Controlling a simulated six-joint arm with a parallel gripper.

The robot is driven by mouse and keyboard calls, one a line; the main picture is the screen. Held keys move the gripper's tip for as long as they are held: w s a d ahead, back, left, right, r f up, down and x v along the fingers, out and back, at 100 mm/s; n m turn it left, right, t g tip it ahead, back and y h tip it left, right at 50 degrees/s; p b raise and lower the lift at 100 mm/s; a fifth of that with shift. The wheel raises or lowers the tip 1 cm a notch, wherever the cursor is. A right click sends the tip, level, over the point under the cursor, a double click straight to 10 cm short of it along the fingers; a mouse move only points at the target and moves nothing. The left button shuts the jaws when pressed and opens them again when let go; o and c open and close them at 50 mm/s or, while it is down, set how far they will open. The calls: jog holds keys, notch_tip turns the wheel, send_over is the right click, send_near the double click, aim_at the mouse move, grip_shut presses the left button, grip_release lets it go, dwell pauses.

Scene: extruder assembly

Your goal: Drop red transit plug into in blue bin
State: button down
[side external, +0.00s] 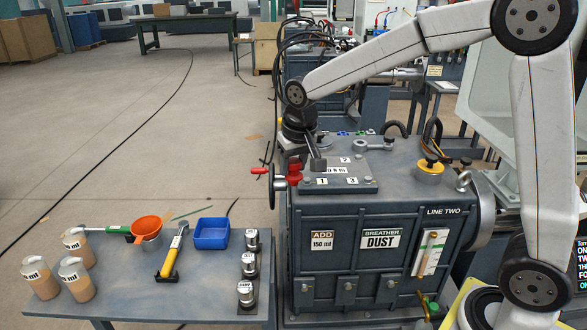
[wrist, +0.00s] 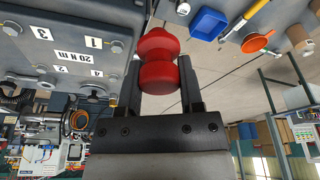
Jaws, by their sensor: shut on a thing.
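The red transit plug (wrist: 158,62) is a rounded, two-lobed red piece between the fingers of my gripper (wrist: 160,80) in the wrist view. My gripper is shut on it. In the side view my gripper (side external: 302,163) points down at the left end of the grey machine's top, with the red plug (side external: 294,172) at its fingertips. I cannot tell whether the plug touches the machine. The blue bin (side external: 211,234) is an open box on the grey table, left of and below my gripper. It also shows in the wrist view (wrist: 208,24) and looks empty.
The grey machine (side external: 345,215) stands right of the table (side external: 205,290). Several small metal-capped jars (side external: 248,265) line the table's right edge, beside the bin.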

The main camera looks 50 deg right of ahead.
jog(key=shift+s+a, duration=0.15)
jog(key=shift+s+f, duration=0.1)
jog(key=shift+f, duration=0.5)
jog(key=s+f+n, duration=0.3)
jog(key=s+f, duration=0.3)
jog(key=f, duration=0.6)
jog(key=shift+f+y, duration=0.15)
jog(key=shift+y, duration=0.25)
jog(key=shift+w, duration=0.1)
jog(key=w+a+f+n, duration=0.2)
jog(key=w+a, duration=0.4)
jog(key=a, duration=0.1)
jog(key=w+a+f+n+y, duration=0.1)
jog(key=w+a+f+n, duration=0.1)
jog(key=w+a, duration=0.4)
jog(key=shift+w+a+n, duration=0.4)
jog(key=shift+a+n, duration=0.1)
jog(key=shift+a, duration=0.6)
jog(key=shift+f, duration=0.1)
